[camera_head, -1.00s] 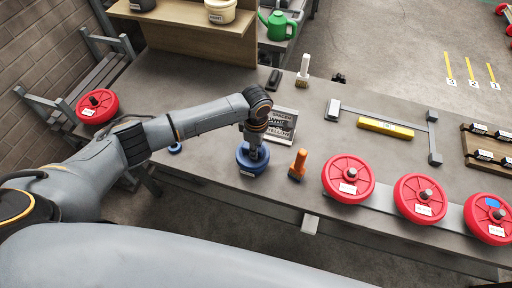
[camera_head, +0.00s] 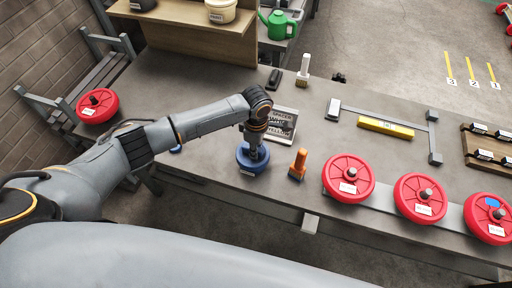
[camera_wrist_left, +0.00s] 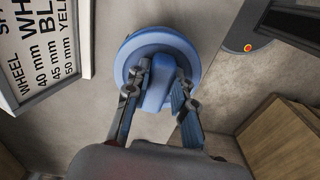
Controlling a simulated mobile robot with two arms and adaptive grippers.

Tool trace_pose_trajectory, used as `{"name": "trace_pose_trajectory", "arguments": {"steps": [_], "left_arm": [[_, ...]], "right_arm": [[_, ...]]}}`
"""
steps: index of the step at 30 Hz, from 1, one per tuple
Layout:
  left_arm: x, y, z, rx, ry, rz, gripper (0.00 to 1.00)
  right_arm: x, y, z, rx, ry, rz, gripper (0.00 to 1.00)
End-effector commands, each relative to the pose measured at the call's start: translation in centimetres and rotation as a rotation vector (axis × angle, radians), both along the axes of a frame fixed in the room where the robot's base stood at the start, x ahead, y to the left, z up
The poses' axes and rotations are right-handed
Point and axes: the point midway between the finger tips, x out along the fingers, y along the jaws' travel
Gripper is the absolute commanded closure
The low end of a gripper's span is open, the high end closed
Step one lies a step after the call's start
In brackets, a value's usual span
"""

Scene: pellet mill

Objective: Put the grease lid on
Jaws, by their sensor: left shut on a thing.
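My left gripper (camera_wrist_left: 158,95) is shut on the upright bar handle of a round blue lid (camera_wrist_left: 146,50), which fills the middle of the left wrist view. In the head view the left gripper (camera_head: 254,150) points down over a blue round pot (camera_head: 246,167) with a white label, near the table's front edge. The lid is at the pot's top; whether it is fully seated cannot be told. My gripper hides part of the lid. My right gripper is not in view.
An orange-handled tool (camera_head: 298,164) stands just right of the pot. A printed sign (camera_head: 281,125) is behind it. Several red wheels lie along the front, the nearest wheel (camera_head: 348,178) to the right. A wooden shelf (camera_head: 190,35) stands at the back.

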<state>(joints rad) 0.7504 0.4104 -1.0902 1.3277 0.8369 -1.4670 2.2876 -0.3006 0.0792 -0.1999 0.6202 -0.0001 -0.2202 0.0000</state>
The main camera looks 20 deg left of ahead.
Motion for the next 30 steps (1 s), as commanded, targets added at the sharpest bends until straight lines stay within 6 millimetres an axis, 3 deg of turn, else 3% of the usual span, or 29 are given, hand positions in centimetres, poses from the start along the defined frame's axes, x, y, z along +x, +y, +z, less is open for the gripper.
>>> {"name": "trace_pose_trajectory", "arguments": {"steps": [12,13,17,23,27,30], "left_arm": [[0.05,-0.03,-0.02,0.0,-0.001,0.0,1.0],[0.05,-0.03,-0.02,0.0,-0.001,0.0,0.74],[0.05,-0.02,-0.03,0.0,-0.001,0.0,0.5],[0.04,-0.01,-0.04,0.0,-0.001,0.0,0.5],[0.02,0.0,-0.07,0.0,0.0,0.0,0.27],[0.02,-0.01,-0.07,0.0,0.0,0.0,0.27]], "right_arm": [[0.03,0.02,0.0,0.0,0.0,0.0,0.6],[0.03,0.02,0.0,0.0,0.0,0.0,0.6],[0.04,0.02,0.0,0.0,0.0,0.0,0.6],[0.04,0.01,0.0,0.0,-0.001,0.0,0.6],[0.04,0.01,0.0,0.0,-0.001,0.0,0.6],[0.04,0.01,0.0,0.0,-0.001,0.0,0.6]]}}
